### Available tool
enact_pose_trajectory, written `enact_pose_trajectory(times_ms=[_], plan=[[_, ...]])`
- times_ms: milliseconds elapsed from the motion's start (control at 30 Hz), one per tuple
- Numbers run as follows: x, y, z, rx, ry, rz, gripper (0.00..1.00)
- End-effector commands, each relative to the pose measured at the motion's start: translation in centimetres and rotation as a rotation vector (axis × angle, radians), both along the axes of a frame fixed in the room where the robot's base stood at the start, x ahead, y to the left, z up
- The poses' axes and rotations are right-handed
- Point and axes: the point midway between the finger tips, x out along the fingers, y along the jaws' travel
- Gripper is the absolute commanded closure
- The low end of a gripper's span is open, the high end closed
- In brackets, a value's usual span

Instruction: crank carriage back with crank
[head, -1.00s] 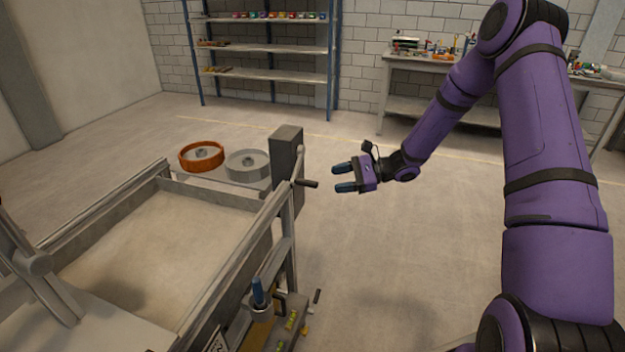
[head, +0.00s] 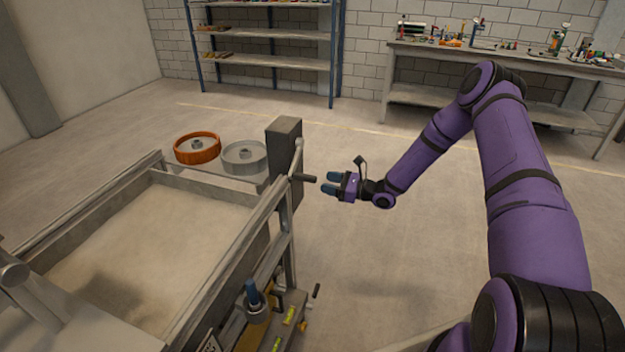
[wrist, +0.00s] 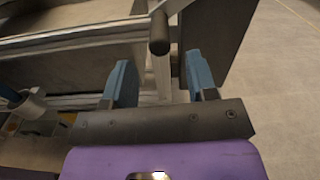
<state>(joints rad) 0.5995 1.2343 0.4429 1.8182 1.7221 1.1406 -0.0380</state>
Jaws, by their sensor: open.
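The crank (head: 300,167) is on the right face of a grey box (head: 285,150) at the sandbed's far right corner. Its dark handle (head: 304,177) sticks out toward my gripper (head: 325,183). My gripper is open and empty, with its blue fingers just right of the handle's end. In the wrist view the handle (wrist: 159,46) shows end-on, ahead of and between the blue fingers of my gripper (wrist: 160,80). I cannot tell whether the fingertips overlap the handle's end. The sandbed's frame (head: 232,268) holds pale sand; a separate carriage cannot be made out with certainty.
A blue-handled tool (head: 252,292) stands in a holder on the near right side, beside a ledge with small items. The floor right of the crank is clear.

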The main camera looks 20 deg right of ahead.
Motion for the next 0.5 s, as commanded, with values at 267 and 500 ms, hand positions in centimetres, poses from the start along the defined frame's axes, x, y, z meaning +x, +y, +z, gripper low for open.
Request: enact_pose_trajectory(times_ms=[267, 500], plan=[[2.6, 3.6, 0.0, 0.000, 0.001, 0.002, 0.47], [3.5, 4.8, 0.0, -0.002, 0.003, 0.002, 0.47]])
